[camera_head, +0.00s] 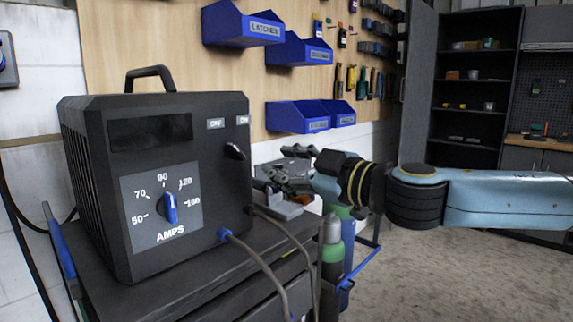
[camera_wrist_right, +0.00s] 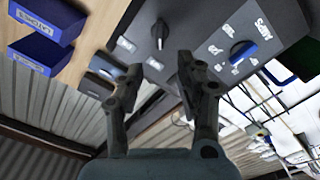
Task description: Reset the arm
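My right gripper (camera_head: 284,172) is at the end of the pale blue arm from the right, just right of the black welding machine (camera_head: 85,120). In the right wrist view its two fingers (camera_wrist_right: 160,72) are apart with nothing between them. The machine's front has a black switch lever (camera_head: 234,151) below the OFF and ON labels, and a blue amps knob (camera_head: 169,208). The right wrist view also shows the lever (camera_wrist_right: 160,32) beyond the fingertips and the blue knob (camera_wrist_right: 242,50). The gripper appears clear of the machine. My left gripper is not in view.
The machine stands on a dark cart (camera_head: 200,270), with cables hanging from its front. A green-topped gas cylinder (camera_head: 332,250) stands below the gripper. Blue bins (camera_head: 245,27) hang on the pegboard behind. Open floor (camera_head: 450,270) lies at the right.

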